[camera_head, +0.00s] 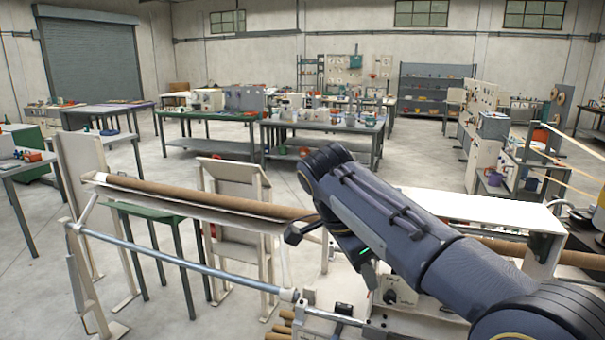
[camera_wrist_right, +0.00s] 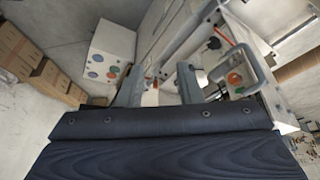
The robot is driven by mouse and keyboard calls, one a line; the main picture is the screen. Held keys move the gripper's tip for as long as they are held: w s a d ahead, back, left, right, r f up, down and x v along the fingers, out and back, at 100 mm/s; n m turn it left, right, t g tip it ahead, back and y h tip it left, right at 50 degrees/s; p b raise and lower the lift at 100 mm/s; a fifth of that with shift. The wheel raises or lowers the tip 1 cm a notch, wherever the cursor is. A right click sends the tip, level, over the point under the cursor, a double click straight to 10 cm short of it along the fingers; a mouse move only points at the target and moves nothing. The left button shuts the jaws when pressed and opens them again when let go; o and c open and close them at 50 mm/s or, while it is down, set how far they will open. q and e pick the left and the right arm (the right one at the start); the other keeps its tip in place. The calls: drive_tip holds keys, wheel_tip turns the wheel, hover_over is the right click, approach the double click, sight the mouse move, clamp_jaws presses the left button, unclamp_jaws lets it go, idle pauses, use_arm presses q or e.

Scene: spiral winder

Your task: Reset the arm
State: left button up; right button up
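My right arm (camera_head: 400,220) comes in from the lower right, reaches up and left, and bends down at its far end over the winder. My right gripper (camera_wrist_right: 159,84) shows in the right wrist view with its two grey fingers spread apart and nothing between them. Beyond the fingers are parts of the machine: a metal handle-like bracket (camera_wrist_right: 256,66) close to the right finger and a light control box (camera_wrist_right: 108,52) with coloured buttons on the left. In the head view the fingertips are mostly hidden by the arm. My left gripper does not show.
A long brown tube (camera_head: 200,197) lies along the winder's trough, passing behind my arm. A steel rail (camera_head: 190,266) runs along the front left. Worktables (camera_head: 325,128) stand farther back, with open floor between.

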drive_tip(key=s+d+f+n+y, duration=0.5)
drive_tip(key=s+d+n, duration=0.2)
drive_tip(key=s+d, duration=0.3)
drive_tip(key=s+f+n+t+y, duration=0.1)
drive_tip(key=s+f+n+t, duration=0.1)
drive_tip(key=s+f, duration=0.3)
drive_tip(key=s+f+n+t+y, duration=0.2)
drive_tip(key=s+f+n, duration=0.2)
drive_tip(key=s, duration=0.5)
drive_tip(key=shift+s+f+t, duration=0.3)
drive_tip(key=shift+s+f, duration=0.1)
drive_tip(key=shift+f, duration=0.35)
